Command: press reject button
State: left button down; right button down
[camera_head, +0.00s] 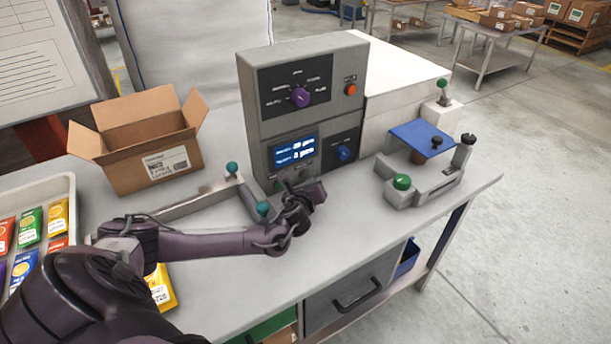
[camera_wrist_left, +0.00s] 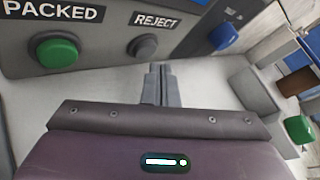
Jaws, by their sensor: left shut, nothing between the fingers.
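The grey control box (camera_head: 254,100) stands on the bench with a screen, knobs and buttons. In the left wrist view the grey reject button (camera_wrist_left: 143,46), under a "REJECT" label (camera_wrist_left: 157,20), is on the box's lower front. To its left is the green button (camera_wrist_left: 57,52) labelled "PACKED". My left gripper (camera_head: 313,190) is in front of the box's lower part, shut and empty. In the left wrist view its fingertips (camera_wrist_left: 160,70) show just below and slightly right of the reject button; I see no contact. In the head view the gripper is close to the lower buttons. My right gripper is out of view.
An open cardboard box (camera_head: 150,150) and a tray of coloured packets (camera_head: 70,190) are at left. A blue-plated device (camera_head: 425,136) with a green knob (camera_head: 402,182) stands right of the control box. Teal-knobbed bars (camera_head: 190,200) lie near my arm. The bench's front right is clear.

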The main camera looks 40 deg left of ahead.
pick_arm(q)
jog(key=shift+s+d+p, duration=0.25)
jog(key=shift+s+d, duration=0.1)
jog(key=shift+d, duration=0.45)
jog(key=shift+s+d+p, duration=0.3)
jog(key=shift+d, duration=0.45)
jog(key=shift+s+d+p, duration=0.25)
jog(key=shift+s+d, duration=0.1)
jog(key=shift+d, duration=0.45)
